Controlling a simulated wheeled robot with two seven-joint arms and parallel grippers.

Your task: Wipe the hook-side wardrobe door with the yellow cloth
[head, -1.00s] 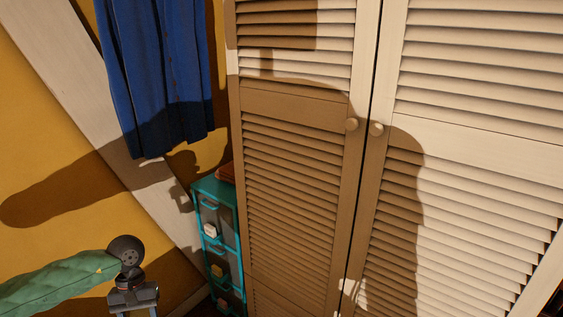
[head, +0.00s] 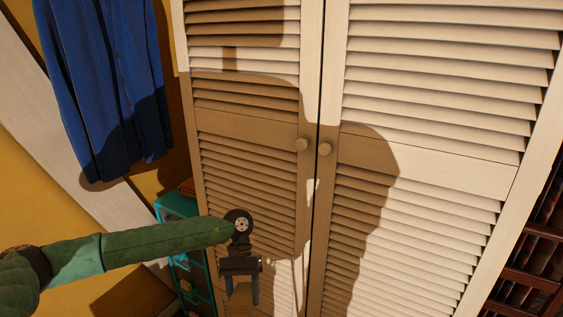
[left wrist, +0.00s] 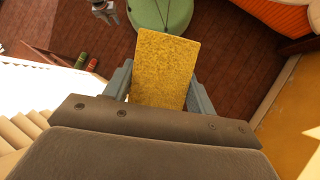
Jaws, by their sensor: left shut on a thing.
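The wardrobe has two cream louvred doors, and the left door (head: 250,123) is the one beside the hanging blue garment. I cannot make out a hook. My left gripper (head: 241,300) is in front of the lower part of that door, pointing down. It is shut on the yellow cloth (left wrist: 165,65), which shows as a flat, textured yellow piece between the fingers in the left wrist view. A grey two-pronged part at the left wrist view's top edge looks like my right gripper (left wrist: 105,12).
The right louvred door (head: 430,130) is closed against the left one, with round knobs (head: 302,145) near the seam. The blue garment (head: 105,85) hangs at the left. A teal drawer unit (head: 178,208) stands beside the wardrobe, partly behind my arm. A dark red rack (head: 535,255) is at right.

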